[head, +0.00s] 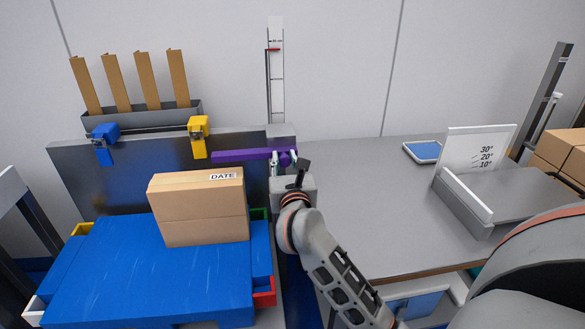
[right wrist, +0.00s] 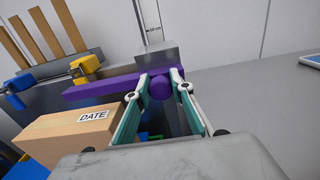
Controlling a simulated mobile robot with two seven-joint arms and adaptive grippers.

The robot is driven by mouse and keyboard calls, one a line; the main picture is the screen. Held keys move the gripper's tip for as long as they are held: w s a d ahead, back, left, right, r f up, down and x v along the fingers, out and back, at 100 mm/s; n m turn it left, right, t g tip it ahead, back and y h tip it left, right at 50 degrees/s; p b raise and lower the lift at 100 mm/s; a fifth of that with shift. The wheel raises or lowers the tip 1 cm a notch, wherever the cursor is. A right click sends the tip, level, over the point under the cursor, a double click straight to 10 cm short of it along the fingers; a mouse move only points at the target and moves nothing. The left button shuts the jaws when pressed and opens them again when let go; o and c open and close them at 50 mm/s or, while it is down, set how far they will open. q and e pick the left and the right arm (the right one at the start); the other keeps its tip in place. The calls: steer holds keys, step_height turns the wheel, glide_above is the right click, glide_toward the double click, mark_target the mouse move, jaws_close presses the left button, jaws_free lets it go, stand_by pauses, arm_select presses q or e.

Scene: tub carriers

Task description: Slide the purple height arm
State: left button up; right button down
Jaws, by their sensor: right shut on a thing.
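The purple height arm (head: 240,155) is a long bar that reaches left from the base of the upright scale (head: 276,75), in front of the grey metal back plate (head: 70,165). In the right wrist view the purple arm (right wrist: 100,88) ends in a round purple knob (right wrist: 161,88). My right gripper (head: 283,160) is shut on this knob, with one finger on each side of it in the right wrist view (right wrist: 161,86). A red pointer (head: 272,50) sits high on the scale. My left gripper is not in view.
A blue clamp (head: 104,140) and a yellow clamp (head: 198,135) sit on the back plate. An angle stand (head: 480,195) is on the grey table (head: 370,215), which is clear in the middle.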

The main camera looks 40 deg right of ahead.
step_height(320, 180, up, 3)
steer(key=shift+r+p, duration=0.2)
steer(key=shift+p, duration=0.25)
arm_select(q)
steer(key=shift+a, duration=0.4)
arm_select(e)
steer(key=shift+f, duration=0.2)
steer(key=c, duration=1.8)
jaws_free()
steer(key=shift+o, duration=0.2)
steer(key=shift+f, duration=0.15)
steer(key=shift+a+f, duration=0.1)
